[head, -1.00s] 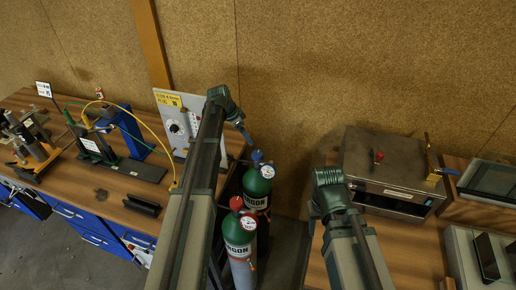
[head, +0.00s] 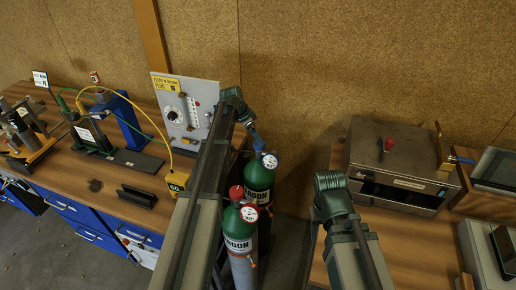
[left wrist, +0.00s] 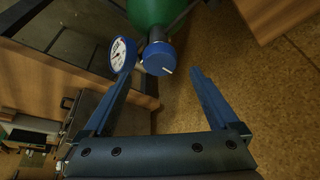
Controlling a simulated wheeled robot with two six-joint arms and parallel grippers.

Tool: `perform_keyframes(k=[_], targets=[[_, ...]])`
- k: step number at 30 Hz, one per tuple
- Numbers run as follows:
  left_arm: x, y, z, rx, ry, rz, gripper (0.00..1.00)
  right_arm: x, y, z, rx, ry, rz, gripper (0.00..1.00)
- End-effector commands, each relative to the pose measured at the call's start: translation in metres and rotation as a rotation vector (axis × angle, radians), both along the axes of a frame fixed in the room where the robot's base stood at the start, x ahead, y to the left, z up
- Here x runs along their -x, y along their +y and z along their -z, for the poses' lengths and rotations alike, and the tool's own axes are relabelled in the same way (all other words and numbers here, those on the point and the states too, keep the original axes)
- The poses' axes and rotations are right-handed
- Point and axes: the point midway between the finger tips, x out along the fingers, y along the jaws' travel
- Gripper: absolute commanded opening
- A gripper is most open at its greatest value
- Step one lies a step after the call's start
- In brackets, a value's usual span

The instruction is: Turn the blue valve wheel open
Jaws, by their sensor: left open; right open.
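The blue valve wheel (head: 259,146) tops the rear green cylinder (head: 259,178). In the left wrist view the blue valve wheel (left wrist: 158,60), with a white mark, faces me, a blue-rimmed gauge (left wrist: 122,54) beside it. My left gripper (left wrist: 159,76) is open; the wheel appears centred between its fingers, close to or just past their tips, with no visible grip. In the head view its fingers blend with the blue wheel. My right gripper (head: 331,181) is over the right bench, empty; its fingers do not show clearly.
A second ARGON cylinder (head: 238,245) with a red wheel (head: 236,192) stands in front. A white panel (head: 186,110) stands left of my left arm. A metal oven (head: 402,160) sits on the right bench. A gap separates the benches.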

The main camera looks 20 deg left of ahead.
Motion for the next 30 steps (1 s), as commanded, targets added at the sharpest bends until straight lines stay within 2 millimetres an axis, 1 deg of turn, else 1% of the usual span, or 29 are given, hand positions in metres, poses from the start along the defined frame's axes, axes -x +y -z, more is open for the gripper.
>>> perform_keyframes(k=[1, 6, 10, 19, 23, 24, 26, 27, 29, 30], targets=[[-0.003, -0.002, 0.015, 0.0, 0.0, 0.001, 0.94, 0.0, 0.0, 0.015, 0.0, 0.0, -0.001, 0.5], [-0.009, -0.008, 0.034, 0.0, 0.0, 0.001, 0.94, 0.0, 0.0, 0.034, 0.0, 0.0, -0.001, 0.5], [-0.011, -0.011, 0.04, 0.0, 0.0, 0.001, 0.94, 0.0, 0.0, 0.04, 0.0, 0.0, 0.0, 0.5], [-0.011, -0.012, 0.039, 0.0, 0.0, 0.0, 0.94, 0.0, 0.0, 0.039, 0.0, 0.0, 0.0, 0.5], [-0.011, -0.012, 0.039, 0.0, 0.0, 0.0, 0.71, 0.0, 0.0, 0.039, 0.0, 0.0, 0.0, 0.5], [-0.011, -0.012, 0.039, 0.0, 0.0, 0.0, 0.63, 0.0, 0.0, 0.039, 0.0, 0.0, 0.0, 0.5], [-0.011, -0.012, 0.039, 0.0, 0.0, 0.0, 0.53, 0.0, 0.0, 0.039, 0.0, 0.0, 0.0, 0.5], [-0.011, -0.012, 0.039, 0.0, 0.0, 0.0, 0.45, 0.0, 0.0, 0.039, 0.0, 0.0, 0.0, 0.5], [-0.011, -0.012, 0.039, 0.0, 0.0, 0.0, 0.35, 0.0, 0.0, 0.039, 0.0, 0.0, 0.0, 0.5], [-0.011, -0.012, 0.039, 0.0, 0.0, 0.0, 0.27, 0.0, 0.0, 0.039, 0.0, 0.0, 0.0, 0.5]])
